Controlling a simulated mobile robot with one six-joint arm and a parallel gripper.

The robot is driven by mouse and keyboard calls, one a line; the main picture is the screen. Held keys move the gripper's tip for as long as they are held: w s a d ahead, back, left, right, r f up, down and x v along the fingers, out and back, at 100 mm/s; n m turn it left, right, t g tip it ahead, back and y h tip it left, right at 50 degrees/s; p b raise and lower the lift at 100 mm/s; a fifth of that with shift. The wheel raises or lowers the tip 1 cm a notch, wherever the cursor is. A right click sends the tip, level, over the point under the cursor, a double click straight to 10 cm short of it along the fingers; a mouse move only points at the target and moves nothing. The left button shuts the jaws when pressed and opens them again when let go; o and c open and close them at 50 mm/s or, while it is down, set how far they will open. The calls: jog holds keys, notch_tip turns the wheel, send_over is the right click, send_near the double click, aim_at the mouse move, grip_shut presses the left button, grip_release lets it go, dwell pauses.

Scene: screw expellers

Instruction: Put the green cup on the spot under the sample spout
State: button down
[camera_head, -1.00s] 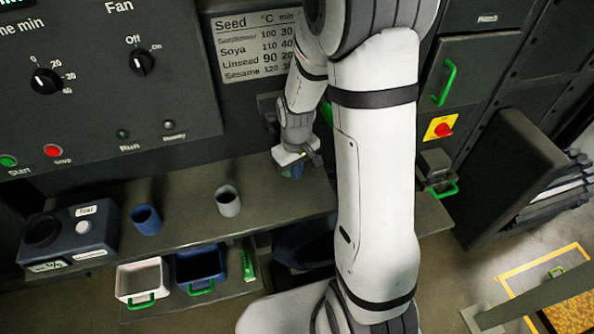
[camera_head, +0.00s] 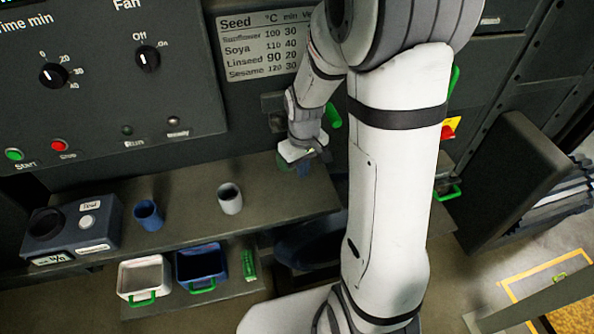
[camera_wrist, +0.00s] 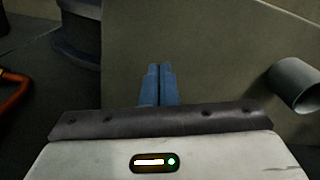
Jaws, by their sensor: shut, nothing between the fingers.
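My gripper (camera_head: 302,168) is over the right part of the grey shelf, its blue fingers pointing down. In the wrist view its two blue fingers (camera_wrist: 160,84) are together with nothing between them. A small dark green shape (camera_head: 284,161) shows just left of the fingers in the head view, mostly hidden by the gripper; it may be the green cup, but I cannot tell whether it touches the fingers. No green cup shows in the wrist view. A dark fitting (camera_head: 273,106) on the panel behind may be the spout; the spot under it cannot be made out.
A grey cup (camera_head: 230,198) and a blue cup (camera_head: 149,215) stand on the shelf (camera_head: 190,190), left of my gripper. A dark box (camera_head: 70,230) is at the far left. White (camera_head: 143,278) and blue (camera_head: 200,266) bins sit lower. A green lever (camera_head: 333,115) is behind the arm.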

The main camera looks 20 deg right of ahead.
notch_tip(320, 180, up, 7)
dwell(0.3)
jog(key=shift+r, duration=0.15)
jog(key=s+r+m+t, duration=0.2)
jog(key=s+r, duration=0.6)
jog(key=s, duration=0.5)
jog(key=shift+s+a+r+m+t, duration=0.3)
jog(key=shift+s+m, duration=0.1)
jog(key=shift+m, duration=0.4)
